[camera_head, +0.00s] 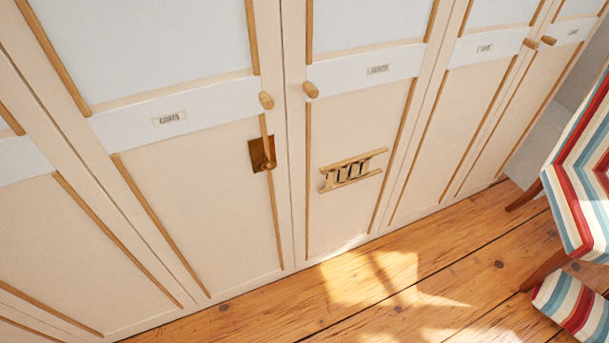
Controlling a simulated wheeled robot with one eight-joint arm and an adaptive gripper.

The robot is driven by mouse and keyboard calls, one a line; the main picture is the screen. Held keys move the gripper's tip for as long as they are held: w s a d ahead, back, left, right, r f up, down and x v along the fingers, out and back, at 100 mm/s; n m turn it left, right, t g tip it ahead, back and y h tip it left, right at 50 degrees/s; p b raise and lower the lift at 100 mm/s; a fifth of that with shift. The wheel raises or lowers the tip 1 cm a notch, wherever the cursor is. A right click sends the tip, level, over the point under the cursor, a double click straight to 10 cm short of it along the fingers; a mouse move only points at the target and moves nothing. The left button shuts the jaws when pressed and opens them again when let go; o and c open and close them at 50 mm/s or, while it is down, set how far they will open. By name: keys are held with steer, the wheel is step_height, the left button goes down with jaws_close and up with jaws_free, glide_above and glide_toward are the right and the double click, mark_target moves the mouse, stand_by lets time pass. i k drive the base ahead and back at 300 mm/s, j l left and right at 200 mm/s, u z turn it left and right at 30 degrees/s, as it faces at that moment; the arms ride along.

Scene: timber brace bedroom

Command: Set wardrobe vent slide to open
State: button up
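The wardrobe (240,200) has a row of cream panelled doors with wooden trim. A brass-coloured vent slide (352,170) sits on the lower panel of the door right of centre. It has two rails with dark slots and upright bars between them. The slots look dark, but I cannot tell how far the slide stands open. My gripper is not in view.
A brown metal plate with a small knob (262,154) is on the door to the left. Round wooden knobs (311,89) sit higher on the doors. A striped chair (580,170) and striped footstool (575,305) stand at the right. The wooden floor (400,280) in front is mostly clear.

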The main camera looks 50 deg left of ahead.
mark_target(330, 184)
steer(key=u, duration=1.65)
